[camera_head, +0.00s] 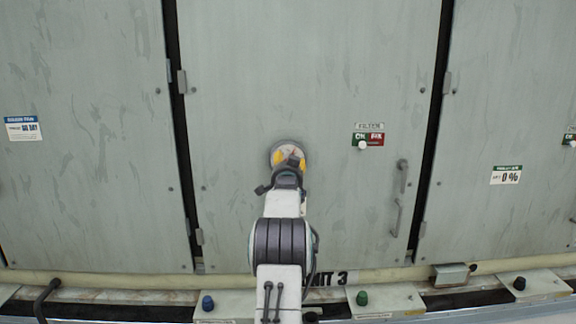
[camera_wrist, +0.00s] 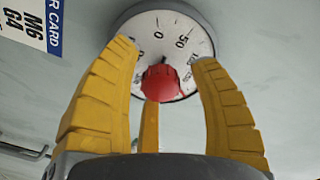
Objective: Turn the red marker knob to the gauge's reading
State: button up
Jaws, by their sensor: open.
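The round gauge (camera_head: 289,146) is on the middle grey panel in the head view, mostly behind my gripper (camera_head: 288,160). In the wrist view the gauge's white dial (camera_wrist: 150,27) shows black numbers, with 0 and 50 readable, inside a grey rim. The red marker knob (camera_wrist: 161,82) is at the dial's middle. My gripper (camera_wrist: 165,55) is open, its yellow fingers on either side of the knob with gaps. A third yellow finger is below the knob, and I cannot tell whether it touches. The gauge's needle is not clear.
A FILTER label with a green and red plate and a white knob (camera_head: 362,145) is right of the gauge. Door handles (camera_head: 397,215) are farther right. A pipe (camera_head: 130,281) and a ledge with blue (camera_head: 208,302) and green (camera_head: 362,298) knobs run below. A white card (camera_wrist: 32,22) is at upper left.

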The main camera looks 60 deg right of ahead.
jog(key=shift+c, duration=0.2)
grip_shut()
jog(key=shift+m+b, duration=0.3)
jog(key=shift+b, duration=0.1)
jog(key=m+b, duration=0.2)
jog(key=b, duration=0.2)
jog(key=shift+f, duration=0.2)
jog(key=shift+a+r+m+b, duration=0.15)
jog(key=shift+m+b, duration=0.3)
jog(key=shift+m, duration=0.35)
jog(key=shift+d+r+m+b, duration=0.15)
jog(key=shift+m+b, duration=0.3)
jog(key=shift+m, duration=0.35)
jog(key=shift+a, duration=0.1)
jog(key=shift+o, duration=0.2)
grip_release()
jog(key=shift+w, duration=0.1)
